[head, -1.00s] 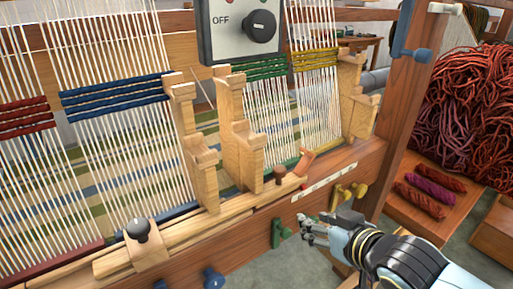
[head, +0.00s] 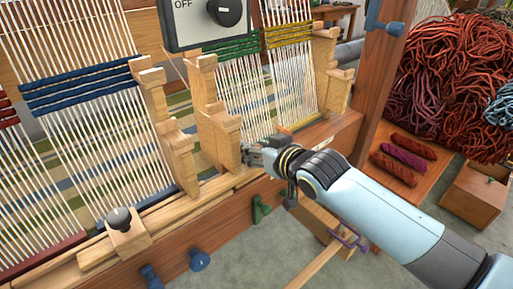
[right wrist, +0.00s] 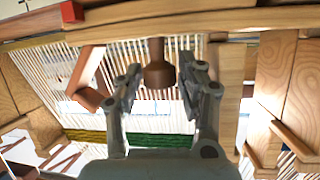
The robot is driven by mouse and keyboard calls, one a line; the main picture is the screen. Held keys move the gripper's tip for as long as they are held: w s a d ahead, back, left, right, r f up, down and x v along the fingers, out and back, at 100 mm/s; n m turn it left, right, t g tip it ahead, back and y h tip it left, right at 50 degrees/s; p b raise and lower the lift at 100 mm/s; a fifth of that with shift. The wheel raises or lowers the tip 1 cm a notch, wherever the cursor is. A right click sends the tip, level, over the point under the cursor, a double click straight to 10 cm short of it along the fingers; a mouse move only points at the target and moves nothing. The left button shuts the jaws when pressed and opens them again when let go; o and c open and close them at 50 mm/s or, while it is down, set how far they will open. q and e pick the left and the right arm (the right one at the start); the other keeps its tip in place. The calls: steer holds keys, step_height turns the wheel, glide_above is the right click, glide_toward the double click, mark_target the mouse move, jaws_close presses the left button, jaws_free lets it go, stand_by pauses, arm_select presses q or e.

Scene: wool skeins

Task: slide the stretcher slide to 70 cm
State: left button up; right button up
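The stretcher slide's brown turned knob (right wrist: 160,66) shows in the right wrist view, between and just beyond my right gripper's fingers (right wrist: 158,85). The fingers are spread, with a gap on each side of the knob; I cannot tell any contact. In the head view my right gripper (head: 258,156) is at the loom's front rail (head: 215,188), beside a stepped wooden block, and its hand hides the knob. Most of the scale strip is hidden behind my right arm, so no reading shows. My left gripper is in neither current view.
A block with a black knob (head: 119,216) sits on the rail at left. A control box marked OFF (head: 205,20) hangs above. Blue knobs (head: 199,260) and a green one (head: 261,209) project below the rail. Wool skeins (head: 405,160) lie at right.

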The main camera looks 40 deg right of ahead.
steer(key=shift+c, duration=0.3)
jaws_close()
steer(key=d, duration=0.9)
steer(key=shift+w+d+p, duration=0.25)
steer(key=shift+w+p, duration=0.1)
steer(key=shift+a, duration=0.1)
